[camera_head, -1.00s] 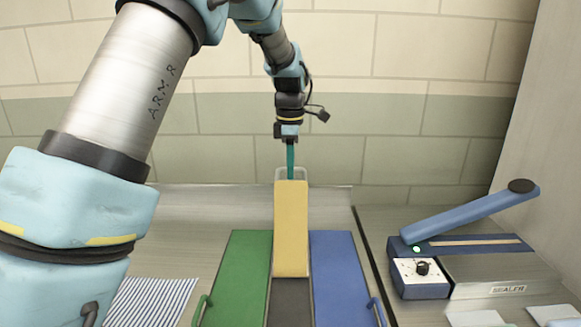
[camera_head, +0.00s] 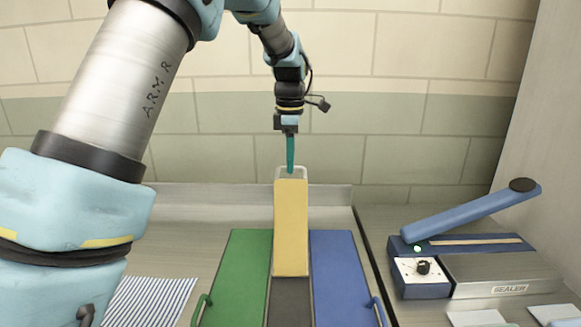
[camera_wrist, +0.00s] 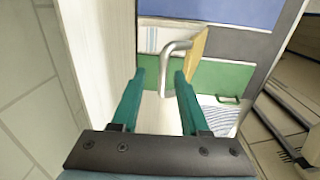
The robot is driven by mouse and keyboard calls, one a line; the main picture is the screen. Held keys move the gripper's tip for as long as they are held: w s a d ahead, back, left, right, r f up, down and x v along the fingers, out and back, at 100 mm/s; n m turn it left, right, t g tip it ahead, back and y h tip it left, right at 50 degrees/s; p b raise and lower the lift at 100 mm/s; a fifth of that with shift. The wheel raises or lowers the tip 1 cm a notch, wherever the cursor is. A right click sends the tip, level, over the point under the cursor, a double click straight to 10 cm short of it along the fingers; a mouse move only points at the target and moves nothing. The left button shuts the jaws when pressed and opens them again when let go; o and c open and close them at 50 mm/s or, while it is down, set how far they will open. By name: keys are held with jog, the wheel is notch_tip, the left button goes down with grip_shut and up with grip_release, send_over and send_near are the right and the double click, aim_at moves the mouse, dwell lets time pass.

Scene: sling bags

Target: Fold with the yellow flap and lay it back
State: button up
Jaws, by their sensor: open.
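The yellow flap (camera_head: 291,228) stands raised at the far end of the folding board, above its dark grey middle panel (camera_head: 290,301). The wrist view shows the flap (camera_wrist: 201,54) nearly edge-on. A pale metal handle (camera_head: 301,169) shows behind its top edge. My gripper (camera_head: 290,168) points down at this handle, behind the flap's top. In the wrist view my gripper (camera_wrist: 160,74) is open, with the handle (camera_wrist: 167,68) between or just past its teal fingertips. I cannot tell whether they touch it. The green flap (camera_head: 240,270) and blue flap (camera_head: 342,270) lie flat at the sides.
A striped cloth (camera_head: 150,302) lies left of the board. A blue sealer (camera_head: 475,262) with a raised lever stands at right, with white packets (camera_head: 475,318) in front. A tiled wall (camera_head: 400,130) closes off the back.

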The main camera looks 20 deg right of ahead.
notch_tip(320, 180, up, 9)
jog(key=b, duration=0.2)
jog(key=shift+s+a, duration=0.15)
jog(key=shift+s, duration=0.05)
dwell(0.9)
